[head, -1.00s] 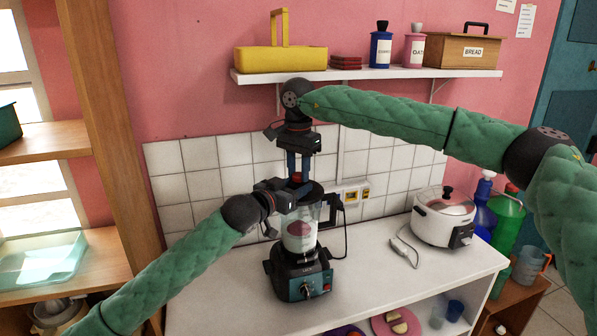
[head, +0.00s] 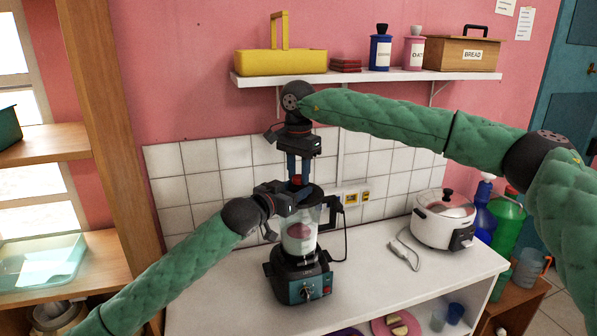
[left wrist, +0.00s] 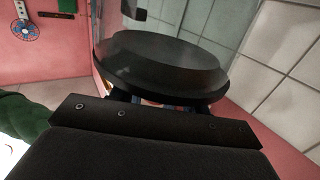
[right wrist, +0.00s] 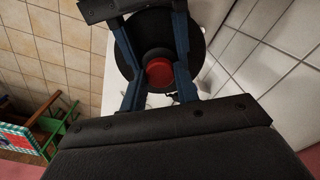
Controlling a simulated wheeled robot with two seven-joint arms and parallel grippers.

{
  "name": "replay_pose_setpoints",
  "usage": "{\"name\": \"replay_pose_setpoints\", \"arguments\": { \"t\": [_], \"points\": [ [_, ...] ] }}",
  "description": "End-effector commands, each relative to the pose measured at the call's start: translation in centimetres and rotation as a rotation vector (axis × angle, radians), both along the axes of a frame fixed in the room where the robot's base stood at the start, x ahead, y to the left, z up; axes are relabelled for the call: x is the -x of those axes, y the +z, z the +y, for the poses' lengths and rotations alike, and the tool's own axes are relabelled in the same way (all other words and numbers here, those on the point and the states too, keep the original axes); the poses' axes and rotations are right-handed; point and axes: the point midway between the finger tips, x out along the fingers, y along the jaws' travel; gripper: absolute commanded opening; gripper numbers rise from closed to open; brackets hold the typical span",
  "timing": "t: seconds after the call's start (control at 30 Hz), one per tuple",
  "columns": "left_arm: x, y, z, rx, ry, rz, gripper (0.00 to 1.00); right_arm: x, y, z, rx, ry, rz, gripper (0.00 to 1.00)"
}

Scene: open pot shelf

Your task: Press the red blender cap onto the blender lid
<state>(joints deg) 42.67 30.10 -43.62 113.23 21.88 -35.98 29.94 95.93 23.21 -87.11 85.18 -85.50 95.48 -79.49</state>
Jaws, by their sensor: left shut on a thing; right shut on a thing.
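The red blender cap (right wrist: 159,72) is between the fingers of my right gripper (right wrist: 157,85), which is shut on it from above. It sits at the centre of the black blender lid (right wrist: 140,28); whether it is fully seated I cannot tell. In the head view the cap (head: 297,181) shows between the blue fingers at the top of the blender (head: 299,238), which stands upright on the counter. My left gripper (head: 289,203) is shut at the blender's upper part, just under the lid, from the left. The lid fills much of the left wrist view (left wrist: 160,65); the left fingers are mostly hidden beneath it.
A tiled wall and outlet (head: 353,196) are close behind. A shelf (head: 370,75) with canisters is above.

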Motion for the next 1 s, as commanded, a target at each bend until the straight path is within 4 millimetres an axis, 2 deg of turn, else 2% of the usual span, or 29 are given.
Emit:
{"name": "replay_pose_setpoints", "arguments": {
  "t": [1.0],
  "points": [
    [0.0, 0.1, 0.0, 0.001, 0.000, -0.002, 0.05, 0.0, -1.5, 0.0, 0.002, 0.000, 0.004, 0.06]
  ]
}}
